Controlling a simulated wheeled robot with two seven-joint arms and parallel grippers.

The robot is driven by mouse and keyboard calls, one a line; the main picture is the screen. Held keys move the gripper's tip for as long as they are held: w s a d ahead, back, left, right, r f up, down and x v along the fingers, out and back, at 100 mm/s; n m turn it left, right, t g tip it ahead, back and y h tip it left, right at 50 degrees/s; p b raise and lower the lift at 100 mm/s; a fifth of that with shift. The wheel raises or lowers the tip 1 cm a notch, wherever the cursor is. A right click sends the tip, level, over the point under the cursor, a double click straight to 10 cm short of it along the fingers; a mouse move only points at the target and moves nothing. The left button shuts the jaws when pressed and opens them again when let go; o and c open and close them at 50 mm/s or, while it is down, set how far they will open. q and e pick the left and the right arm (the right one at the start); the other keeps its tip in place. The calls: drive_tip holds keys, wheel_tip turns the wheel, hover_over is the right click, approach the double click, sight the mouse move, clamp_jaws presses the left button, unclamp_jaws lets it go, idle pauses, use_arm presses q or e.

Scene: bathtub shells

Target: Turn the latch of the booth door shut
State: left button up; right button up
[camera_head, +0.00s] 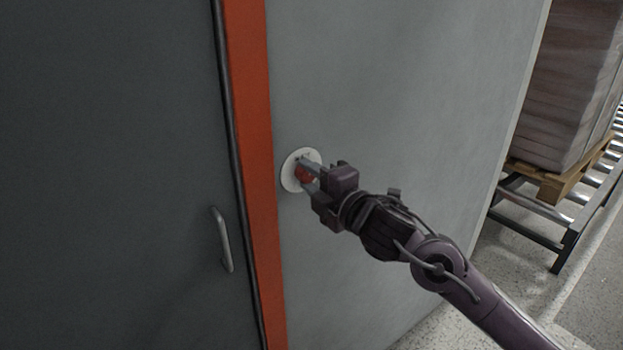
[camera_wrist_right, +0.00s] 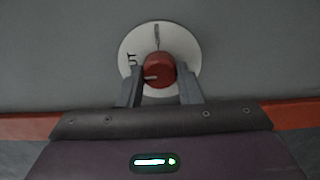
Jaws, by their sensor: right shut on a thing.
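The latch is a red round knob (camera_head: 305,174) on a white round plate (camera_head: 290,172), set in the grey wall panel just right of the orange door frame. My right gripper (camera_head: 310,178) is at the knob, its fingers on either side of it. In the right wrist view the red knob (camera_wrist_right: 159,71) sits between the fingers of the right gripper (camera_wrist_right: 161,80), which is shut on it. A pale mark on the knob points left, towards partly hidden letters on the plate (camera_wrist_right: 185,45). A dark line marks the plate above the knob. The dark grey booth door (camera_head: 120,180) is at the left. My left gripper is not in view.
A metal handle (camera_head: 222,240) stands out from the door. The orange frame strip (camera_head: 256,150) runs between door and panel. At the right, a stacked load (camera_head: 568,85) rests on a wooden pallet (camera_head: 555,182) on a roller conveyor (camera_head: 535,205). Speckled floor shows below.

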drive_tip(key=o, duration=1)
drive_tip(key=b+v, duration=0.1)
drive_tip(key=v, duration=0.7)
drive_tip(key=shift+b, duration=0.3)
